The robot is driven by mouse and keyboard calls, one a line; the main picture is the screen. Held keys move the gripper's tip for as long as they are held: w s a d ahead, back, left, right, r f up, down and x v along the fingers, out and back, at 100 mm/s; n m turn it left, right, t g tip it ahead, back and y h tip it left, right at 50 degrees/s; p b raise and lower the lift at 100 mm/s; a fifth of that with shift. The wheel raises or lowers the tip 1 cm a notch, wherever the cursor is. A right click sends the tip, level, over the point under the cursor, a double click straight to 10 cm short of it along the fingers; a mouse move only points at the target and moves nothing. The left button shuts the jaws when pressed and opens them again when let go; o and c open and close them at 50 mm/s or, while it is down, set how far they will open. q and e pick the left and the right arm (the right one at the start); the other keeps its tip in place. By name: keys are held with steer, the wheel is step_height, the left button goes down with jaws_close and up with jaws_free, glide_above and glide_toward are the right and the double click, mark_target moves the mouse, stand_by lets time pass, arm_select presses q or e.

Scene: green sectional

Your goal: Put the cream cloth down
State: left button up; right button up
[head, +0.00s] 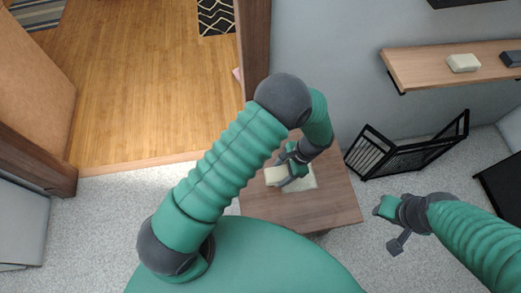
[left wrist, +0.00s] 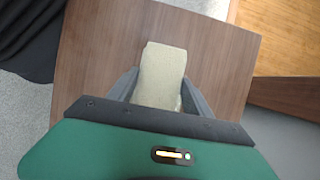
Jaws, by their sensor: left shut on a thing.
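The cream cloth (head: 274,175) is a small folded block over the wooden table (head: 262,208) in the head view. My left gripper (head: 284,177) is shut on it. In the left wrist view the cloth (left wrist: 162,72) lies between the two dark fingers, with the wood surface (left wrist: 215,50) behind it. A flat pale patch (head: 306,180) shows on the table beside and partly behind the gripper. I cannot tell whether the cloth touches the table. My right gripper (head: 390,225) is at the right, off the table's edge; its finger opening is unclear.
A wall shelf (head: 430,66) holds a cream block (head: 463,62) and a dark object (head: 511,58). A black folding metal rack (head: 410,148) stands on the floor right of the table. A doorway to a wood floor (head: 150,80) is at upper left.

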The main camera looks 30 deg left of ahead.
arm_select(q)
steer(key=shift+w+a+f, duration=0.15)
steer(key=shift+w+a, duration=0.1)
steer(key=shift+w, duration=0.05)
steer(key=w+a, duration=0.2)
steer(key=a, duration=0.1)
steer(key=w+a+f+b, duration=0.1)
steer(key=w+a, duration=0.2)
steer(key=a, duration=0.1)
steer(key=w+a+b, duration=0.1)
steer(key=w+a, duration=0.2)
steer(key=a, duration=0.1)
steer(key=shift+a+f, duration=0.15)
steer(key=shift+f, duration=0.05)
steer(key=shift+w+a, duration=0.2)
steer(key=shift+w+a+f, duration=0.1)
steer(key=shift+a+f, duration=0.05)
steer(key=shift+f+b, duration=0.8)
steer(key=shift+f, duration=0.85)
steer(key=o, duration=1.2)
steer(key=shift+c, duration=0.2)
